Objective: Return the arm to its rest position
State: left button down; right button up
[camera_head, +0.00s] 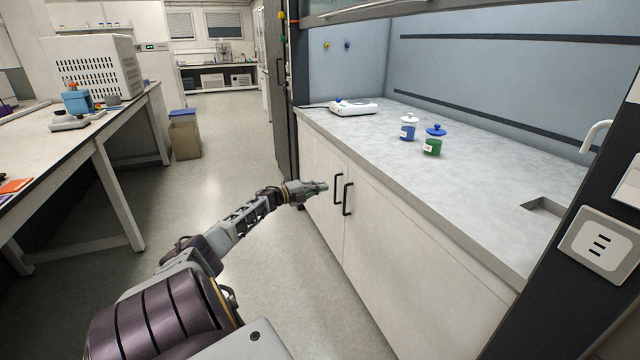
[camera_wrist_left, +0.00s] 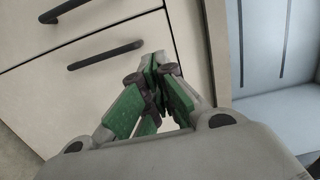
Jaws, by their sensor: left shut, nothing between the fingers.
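My left arm reaches in from the lower left of the head view. Its gripper (camera_head: 322,187) is in front of the cabinet doors, below the level of the counter top. In the left wrist view the green-padded fingers (camera_wrist_left: 158,85) meet at their tips, shut with nothing between them. The cabinet handles (camera_wrist_left: 105,55) show beyond the fingers; I cannot tell whether the gripper touches the doors. My right gripper is not in view.
The fume hood counter (camera_head: 400,180) holds a white-and-blue jar (camera_head: 408,130), a green jar with a blue lid (camera_head: 433,145) and a white hotplate device (camera_head: 354,108). A lab bench (camera_head: 125,125) stands at left. The aisle floor (camera_head: 215,140) between is clear, with a bin (camera_head: 185,137) beside the bench.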

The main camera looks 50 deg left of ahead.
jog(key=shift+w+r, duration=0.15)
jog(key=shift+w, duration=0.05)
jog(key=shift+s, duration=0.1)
